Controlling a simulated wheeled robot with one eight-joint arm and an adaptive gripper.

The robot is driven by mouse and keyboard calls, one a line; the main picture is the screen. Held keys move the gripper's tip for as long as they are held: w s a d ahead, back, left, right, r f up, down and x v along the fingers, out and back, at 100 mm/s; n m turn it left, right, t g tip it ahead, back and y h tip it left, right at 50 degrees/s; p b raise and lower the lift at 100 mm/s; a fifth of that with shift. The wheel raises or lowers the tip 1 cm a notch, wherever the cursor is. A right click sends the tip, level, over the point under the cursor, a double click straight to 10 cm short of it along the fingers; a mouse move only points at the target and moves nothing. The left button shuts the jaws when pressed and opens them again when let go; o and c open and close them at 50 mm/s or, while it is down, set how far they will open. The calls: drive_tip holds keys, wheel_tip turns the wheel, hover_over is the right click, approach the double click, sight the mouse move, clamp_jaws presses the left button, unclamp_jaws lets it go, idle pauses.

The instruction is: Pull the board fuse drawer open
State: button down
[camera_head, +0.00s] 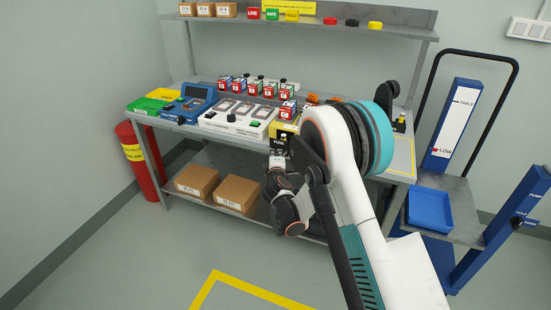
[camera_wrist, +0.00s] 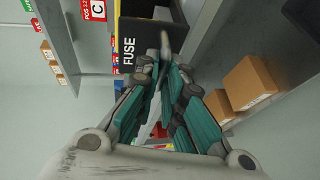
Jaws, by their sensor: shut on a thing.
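The board fuse drawer has a black front marked FUSE (camera_head: 278,142), at the front edge of the bench below a yellow block (camera_head: 284,128). In the wrist view the same black FUSE front (camera_wrist: 128,46) is close, just beyond the fingers. My gripper (camera_head: 281,160) is at this front, and its fingers (camera_wrist: 167,72) are closed on the grey drawer handle (camera_wrist: 165,40). The fingers hide part of the handle. I cannot tell from these views how far the drawer stands out.
Two cardboard boxes (camera_head: 237,192) lie on the lower shelf. Floor in front is clear.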

drive_tip(key=c, duration=1.7)
unclamp_jaws()
drive_tip(key=shift+s, duration=0.1)
drive_tip(key=v, duration=1.1)
drive_tip(key=shift+s, duration=0.45)
